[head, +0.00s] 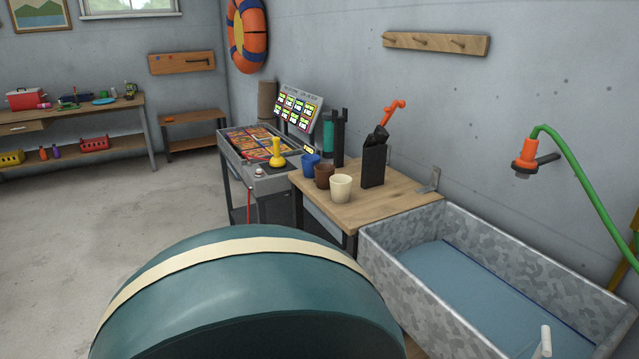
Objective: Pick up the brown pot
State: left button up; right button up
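The brown pot (324,176) stands upright on the wooden table (385,205), near its left edge. It sits in a row between a blue pot (310,163) behind it and a cream pot (341,188) in front of it. The cream pot covers a little of its right side. Neither of my grippers shows in the head view.
A metal trough (464,313) adjoins the table at right. A game cabinet (262,180) stands at its left. A large teal rounded object (250,295) fills the foreground. Open floor lies left.

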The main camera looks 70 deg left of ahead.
aim_at(322, 170)
jog(key=u, duration=2.35)
jog(key=i+j+z, duration=0.1)
jog(key=z, duration=0.4)
jog(key=i+j+z, duration=0.1)
jog(key=z, duration=0.35)
jog(key=j+z, duration=0.2)
jog(key=z, duration=0.3)
jog(key=j+z, duration=0.3)
jog(key=j, duration=0.2)
jog(key=i+j+z, duration=0.1)
jog(key=j+z, duration=0.2)
jog(key=j, duration=0.25)
jog(key=j+z, duration=0.15)
jog(key=j, duration=0.4)
jog(key=k+j+z, duration=0.15)
jog(key=j, duration=0.9)
jog(key=k+j, duration=0.1)
jog(key=j, duration=0.4)
jog(key=j+z, duration=0.05)
